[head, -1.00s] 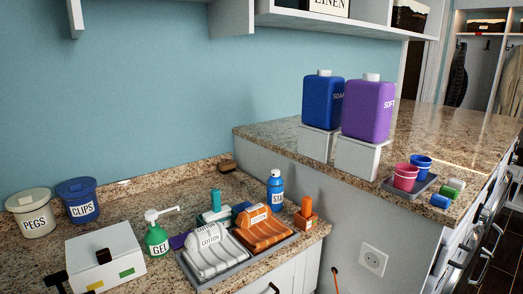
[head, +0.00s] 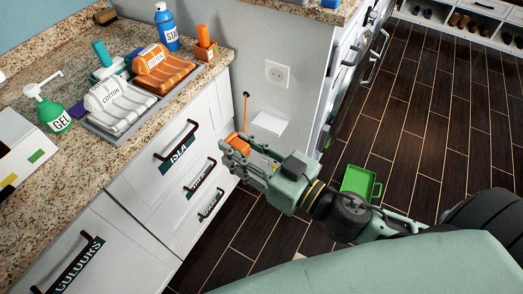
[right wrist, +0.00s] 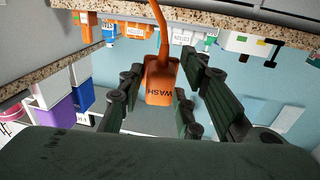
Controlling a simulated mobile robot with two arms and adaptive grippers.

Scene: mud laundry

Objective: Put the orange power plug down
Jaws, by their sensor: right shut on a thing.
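The orange power plug (head: 233,140) is between the fingers of my right gripper (head: 236,152), which is shut on it and holds it in the air in front of the white drawers. In the right wrist view, the plug (right wrist: 160,82) reads "WASH", and its orange cord (right wrist: 157,22) runs from its end. In the head view an orange cord (head: 246,105) hangs by the grey wall below a socket (head: 278,73). My left gripper is not in view.
The granite counter (head: 75,180) holds towels, bottles and boxes. A green open container (head: 361,182) stands on the dark floor, which is otherwise mostly clear.

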